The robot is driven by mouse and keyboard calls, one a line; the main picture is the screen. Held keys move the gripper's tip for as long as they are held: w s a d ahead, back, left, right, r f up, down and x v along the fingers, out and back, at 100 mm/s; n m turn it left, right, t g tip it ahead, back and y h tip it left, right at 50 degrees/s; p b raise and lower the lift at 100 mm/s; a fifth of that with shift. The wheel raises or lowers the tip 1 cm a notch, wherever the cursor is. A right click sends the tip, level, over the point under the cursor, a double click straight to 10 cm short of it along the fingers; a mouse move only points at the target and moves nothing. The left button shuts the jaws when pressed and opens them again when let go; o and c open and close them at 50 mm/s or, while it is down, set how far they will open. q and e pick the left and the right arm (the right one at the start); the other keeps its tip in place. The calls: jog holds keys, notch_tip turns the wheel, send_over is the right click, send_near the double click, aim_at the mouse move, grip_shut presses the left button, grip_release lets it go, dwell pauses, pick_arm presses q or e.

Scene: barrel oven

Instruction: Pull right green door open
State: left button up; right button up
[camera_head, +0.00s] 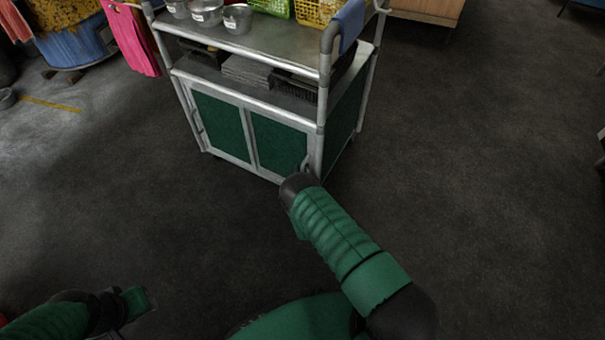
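The right green door (278,145) is the right one of two doors low on the front of a metal cart, and it looks shut in its grey frame. My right arm reaches up from the bottom of the view, and my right gripper (304,168) is at the right edge of this door, by its lower right corner. The forearm hides much of the gripper, so I cannot tell whether its fingers are around the handle or only beside it. My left gripper (136,300) is low at the left, above the floor and away from the cart.
The left green door (219,126) is beside it, also shut. The cart's top (260,40) holds metal pots (238,18) and a yellow basket (318,10); a blue cloth (349,22) hangs at its right. Dark floor (480,150) is clear to the right and in front.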

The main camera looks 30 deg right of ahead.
jog(key=shift+w+d, duration=0.15)
jog(key=shift+w, duration=0.1)
jog(key=shift+c, duration=0.2)
grip_shut()
dwell(1.1)
